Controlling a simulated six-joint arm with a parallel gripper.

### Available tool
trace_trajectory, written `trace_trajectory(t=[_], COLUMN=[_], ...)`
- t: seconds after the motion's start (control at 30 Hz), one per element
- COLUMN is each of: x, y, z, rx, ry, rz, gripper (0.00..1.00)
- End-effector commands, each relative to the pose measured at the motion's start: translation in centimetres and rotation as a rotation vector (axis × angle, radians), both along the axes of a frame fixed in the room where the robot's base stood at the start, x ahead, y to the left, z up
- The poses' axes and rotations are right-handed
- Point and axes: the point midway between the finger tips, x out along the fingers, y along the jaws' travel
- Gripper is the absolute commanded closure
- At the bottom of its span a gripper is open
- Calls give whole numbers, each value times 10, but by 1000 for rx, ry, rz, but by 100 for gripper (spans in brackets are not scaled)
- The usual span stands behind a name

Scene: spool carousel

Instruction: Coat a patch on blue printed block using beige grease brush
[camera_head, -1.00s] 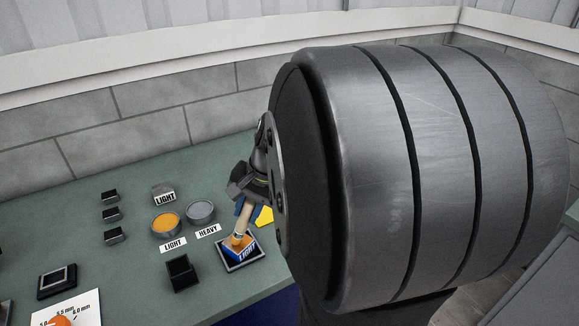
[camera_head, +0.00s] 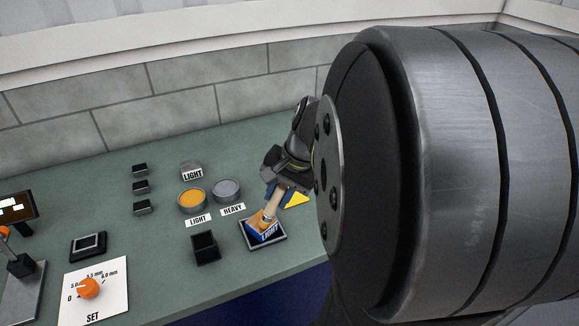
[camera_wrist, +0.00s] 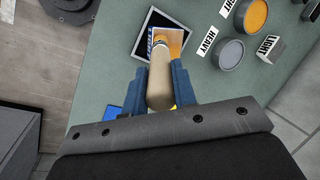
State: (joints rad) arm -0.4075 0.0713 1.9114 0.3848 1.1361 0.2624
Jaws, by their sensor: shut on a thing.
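My gripper (camera_head: 277,194) has blue fingers, and they are shut on the beige handle of the grease brush (camera_head: 273,203). The wrist view shows the handle (camera_wrist: 160,88) between the fingers, pointing away from my palm. The brush is tilted, with its tip down at the blue printed block (camera_head: 269,234).
An orange-filled tin (camera_head: 192,200) and a grey-filled tin (camera_head: 227,190) stand left of my gripper, labelled LIGHT and HEAVY. A black open box (camera_head: 205,247) stands left of the tray. A yellow piece (camera_head: 297,201) lies to the right. The front left bench has a dial plate (camera_head: 95,300).

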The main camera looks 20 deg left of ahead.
Motion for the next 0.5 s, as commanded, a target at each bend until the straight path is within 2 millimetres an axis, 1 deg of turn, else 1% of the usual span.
trace_trajectory(t=[0.17,0.23,0.3,0.5], x=[-6,-5,-5,-6], y=[-16,-14,-14,-14], z=[-2,3,23,39], rx=[0,1,2,0], ry=[1,-1,-7,-2], rz=[-2,1,1,0], gripper=[98,98,98,98])
